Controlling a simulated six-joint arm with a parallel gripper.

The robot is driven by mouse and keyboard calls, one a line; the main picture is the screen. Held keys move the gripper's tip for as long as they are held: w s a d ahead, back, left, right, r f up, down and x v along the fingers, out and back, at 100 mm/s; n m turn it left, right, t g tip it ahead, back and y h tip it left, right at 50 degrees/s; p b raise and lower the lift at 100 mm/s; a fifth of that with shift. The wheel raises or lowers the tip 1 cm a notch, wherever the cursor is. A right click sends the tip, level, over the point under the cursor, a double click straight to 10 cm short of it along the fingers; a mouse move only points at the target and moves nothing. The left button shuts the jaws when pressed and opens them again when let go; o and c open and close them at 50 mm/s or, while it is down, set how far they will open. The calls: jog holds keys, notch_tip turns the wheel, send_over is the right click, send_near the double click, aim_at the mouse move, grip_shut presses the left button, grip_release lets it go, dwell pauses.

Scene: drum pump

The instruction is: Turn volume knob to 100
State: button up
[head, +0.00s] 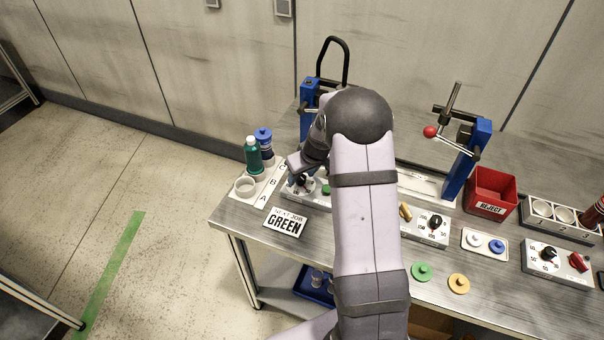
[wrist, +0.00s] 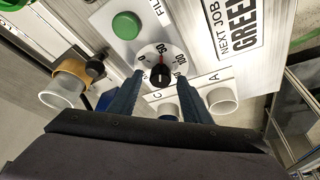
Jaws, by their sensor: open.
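A black knob (wrist: 160,76) with a red pointer sits on a white dial on the left control box (head: 312,196). In the wrist view the pointer is at the top of the dial, by a mark that looks like 50. The knob also shows in the head view (head: 302,180), partly covered by my gripper. My gripper (wrist: 158,80) is open, its two blue fingers on either side of the knob; I cannot tell if they touch it. A green button (wrist: 126,26) is beside the dial.
A NEXT JOB GREEN sign (head: 285,222) lies in front of the box. Bottles (head: 253,155) and a white cup (head: 245,187) stand to the left. Other knob boxes (head: 425,231) and a red REJECT bin (head: 490,193) are to the right.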

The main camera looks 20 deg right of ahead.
jog(key=c, duration=1)
jog(key=shift+p, duration=0.3)
jog(key=m+p, duration=0.1)
jog(key=p, duration=0.2)
jog(key=shift+s+a+r+m+h, duration=0.1)
jog(key=shift+r+m+h, duration=0.2)
jog(key=shift+m+h, duration=0.1)
jog(key=shift+f+m+p, duration=0.15)
jog(key=shift+m+p, duration=0.25)
jog(key=shift+p, duration=0.65)
jog(key=shift+f, duration=0.15)
